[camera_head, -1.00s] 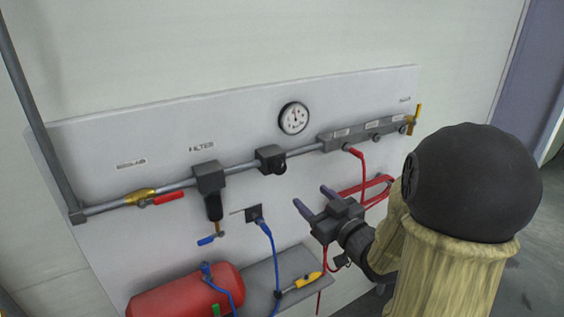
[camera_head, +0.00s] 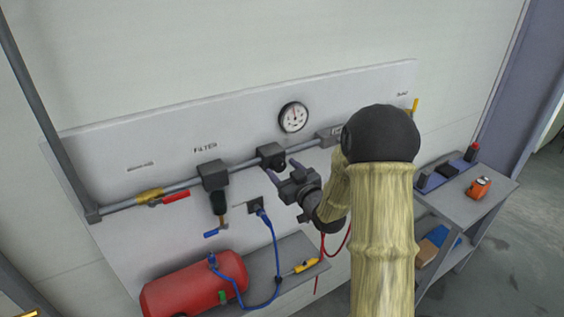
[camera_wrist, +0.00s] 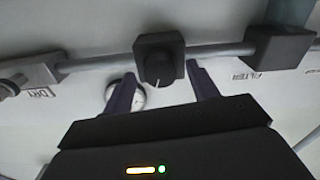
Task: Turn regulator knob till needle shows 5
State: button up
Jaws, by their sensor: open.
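The regulator (camera_head: 271,156) is a dark block on the grey pipe, below the gauge. My gripper (camera_head: 283,172) is open and empty, just below and in front of the regulator. In the wrist view its two purple fingers (camera_wrist: 163,84) stand either side of the knob, apart from it. The gauge is partly hidden behind the left finger there.
The filter (camera_head: 213,175) hangs on the pipe to the left, with a red-handled valve (camera_head: 175,197) farther left. A red tank (camera_head: 190,289) and blue hose (camera_head: 271,242) are below. A grey cart (camera_head: 499,190) stands right. My arm hides the pipe's right part.

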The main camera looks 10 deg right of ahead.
jog(key=shift+w+a, duration=0.25)
jog(key=shift+w, duration=0.4)
jog(key=c, duration=1)
jog(key=shift+f, duration=0.1)
jog(key=shift+b, duration=0.45)
jog(key=shift+m+b, duration=0.35)
jog(key=shift+m, duration=0.15)
jog(key=o, duration=1)
